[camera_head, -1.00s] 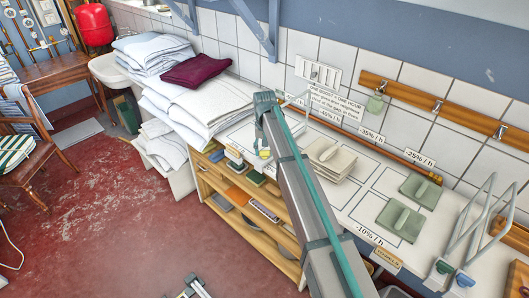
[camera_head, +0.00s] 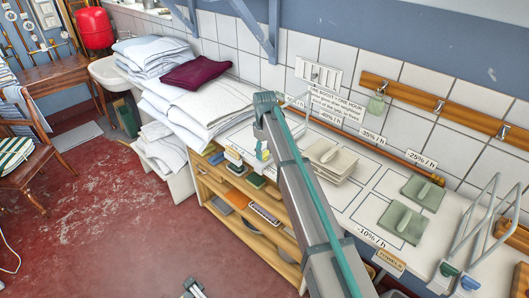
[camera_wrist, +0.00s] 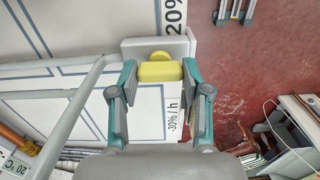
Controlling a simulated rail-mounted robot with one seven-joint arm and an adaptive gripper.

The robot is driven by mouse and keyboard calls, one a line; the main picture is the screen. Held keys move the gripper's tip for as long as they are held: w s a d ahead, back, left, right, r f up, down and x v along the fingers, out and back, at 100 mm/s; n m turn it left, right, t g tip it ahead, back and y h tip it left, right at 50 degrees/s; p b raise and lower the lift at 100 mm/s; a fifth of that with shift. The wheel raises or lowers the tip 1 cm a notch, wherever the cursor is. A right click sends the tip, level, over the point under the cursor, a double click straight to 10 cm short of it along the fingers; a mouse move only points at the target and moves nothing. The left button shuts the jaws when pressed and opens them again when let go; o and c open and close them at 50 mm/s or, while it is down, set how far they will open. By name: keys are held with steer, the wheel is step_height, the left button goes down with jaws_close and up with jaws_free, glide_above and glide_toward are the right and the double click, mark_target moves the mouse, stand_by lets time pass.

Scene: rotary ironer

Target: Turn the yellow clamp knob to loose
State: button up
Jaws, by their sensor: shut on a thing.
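The yellow clamp knob (camera_wrist: 160,71) is in the middle of the wrist view, a rounded block with a round yellow part behind it, on a grey plate (camera_wrist: 184,46). My gripper (camera_wrist: 160,73) has one teal-tipped finger on each side of the knob and is shut on it. In the head view, my gripper (camera_head: 262,142) is small at the end of my arm, over the left part of the white worktop. My arm and fingers mostly hide the knob there, and its exact turn is hard to read.
A grey tube handle (camera_wrist: 72,110) runs close to the left of my gripper in the wrist view. Folded white linen (camera_head: 200,103) is stacked left of my arm. Beige pads (camera_head: 329,160) and green pads (camera_head: 401,222) lie to the right. A wooden shelf (camera_head: 232,205) stands below.

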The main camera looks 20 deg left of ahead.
mark_target(265, 152)
stand_by(0.3)
steer(key=o, duration=1.2)
steer(key=shift+c, duration=0.2)
steer(key=shift+r, duration=0.15)
step_height(265, 152, up, 12)
